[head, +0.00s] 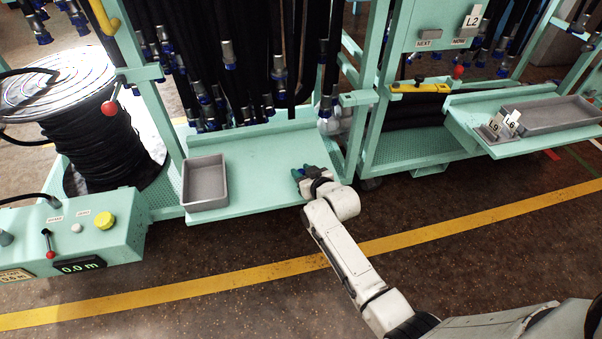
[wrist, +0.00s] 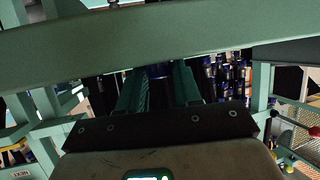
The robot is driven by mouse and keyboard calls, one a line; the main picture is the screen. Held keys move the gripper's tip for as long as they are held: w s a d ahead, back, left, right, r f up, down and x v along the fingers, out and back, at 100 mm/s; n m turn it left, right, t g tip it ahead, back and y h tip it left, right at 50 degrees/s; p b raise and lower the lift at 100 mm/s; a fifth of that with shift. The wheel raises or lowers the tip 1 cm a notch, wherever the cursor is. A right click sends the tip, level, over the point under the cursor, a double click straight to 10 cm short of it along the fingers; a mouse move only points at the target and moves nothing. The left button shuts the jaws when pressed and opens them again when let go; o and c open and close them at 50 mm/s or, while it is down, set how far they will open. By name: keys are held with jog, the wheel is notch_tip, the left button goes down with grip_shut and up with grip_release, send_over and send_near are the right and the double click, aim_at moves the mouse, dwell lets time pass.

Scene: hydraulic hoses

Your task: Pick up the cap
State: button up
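My gripper (head: 301,174) is at the right part of the left cart's pale green shelf (head: 250,192), near its front edge. In the wrist view its two green fingers (wrist: 159,85) stand apart with a dark gap between them. A small dark blue piece (wrist: 159,70) shows at the far end of this gap. I cannot tell whether it is the cap or a hose fitting behind, nor whether the fingers touch it. I cannot make out a separate cap on the shelf in the head view; the gripper may hide it.
A grey bin (head: 205,188) stands on the shelf's left part. Black hoses with blue fittings (head: 279,73) hang behind the shelf. A green bar (wrist: 160,40) crosses the top of the wrist view. A right-hand shelf holds a grey tray (head: 552,114) and small label holders. The floor in front is clear.

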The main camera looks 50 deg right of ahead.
jog(key=c, duration=0.6)
jog(key=shift+o, duration=0.2)
jog(key=shift+r, duration=0.6)
notch_tip(320, 180, up, 3)
jog(key=shift+s+f+p, duration=0.15)
jog(key=shift+f+p, duration=0.05)
jog(key=shift+p, duration=0.5)
jog(key=w+d+r+p+v, duration=0.1)
jog(key=r+p+v, duration=0.2)
jog(key=v, duration=1.3)
